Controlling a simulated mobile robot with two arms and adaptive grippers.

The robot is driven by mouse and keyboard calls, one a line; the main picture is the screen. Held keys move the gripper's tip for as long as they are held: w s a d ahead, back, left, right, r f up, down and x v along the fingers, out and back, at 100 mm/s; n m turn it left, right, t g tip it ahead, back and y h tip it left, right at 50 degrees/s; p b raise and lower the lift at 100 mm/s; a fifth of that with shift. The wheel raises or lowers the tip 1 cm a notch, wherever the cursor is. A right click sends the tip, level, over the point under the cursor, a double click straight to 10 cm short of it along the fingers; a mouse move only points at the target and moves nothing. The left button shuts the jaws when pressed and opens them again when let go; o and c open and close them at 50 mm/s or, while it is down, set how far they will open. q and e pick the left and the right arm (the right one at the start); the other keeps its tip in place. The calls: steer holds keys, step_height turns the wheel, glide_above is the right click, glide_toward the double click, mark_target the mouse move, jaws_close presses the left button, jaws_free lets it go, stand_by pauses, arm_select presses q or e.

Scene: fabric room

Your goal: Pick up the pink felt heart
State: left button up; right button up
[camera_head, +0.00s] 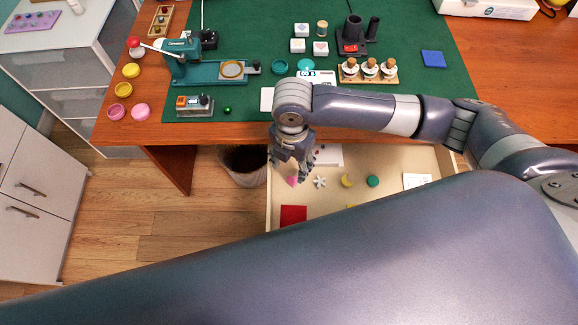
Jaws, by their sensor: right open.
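The pink felt heart (292,181) lies in the open drawer, near its left wall, and shows as a small pink patch. My right gripper (298,172) points down into the drawer just above and beside the heart and partly covers it. Its fingers are open, and I see nothing held between them. I cannot tell whether a fingertip touches the heart. My left gripper is not in view.
The open drawer (330,208) also holds a white snowflake shape (320,181), a yellow crescent (347,180), a green round piece (373,181) and a red square (293,215). The desk (165,133) edge lies just behind. A waste bin (243,163) stands left of the drawer.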

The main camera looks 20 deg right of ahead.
mark_target(292, 180)
steer(key=f, duration=0.3)
steer(key=shift+s+f, duration=0.3)
steer(key=shift+f, duration=0.05)
steer(key=f, duration=0.5)
steer(key=shift+w, duration=0.4)
steer(key=shift+f, duration=0.35)
steer(key=c, duration=0.5)
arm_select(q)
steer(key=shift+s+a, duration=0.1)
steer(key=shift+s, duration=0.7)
arm_select(e)
steer(key=shift+d, duration=0.1)
steer(key=shift+c, duration=1.2)
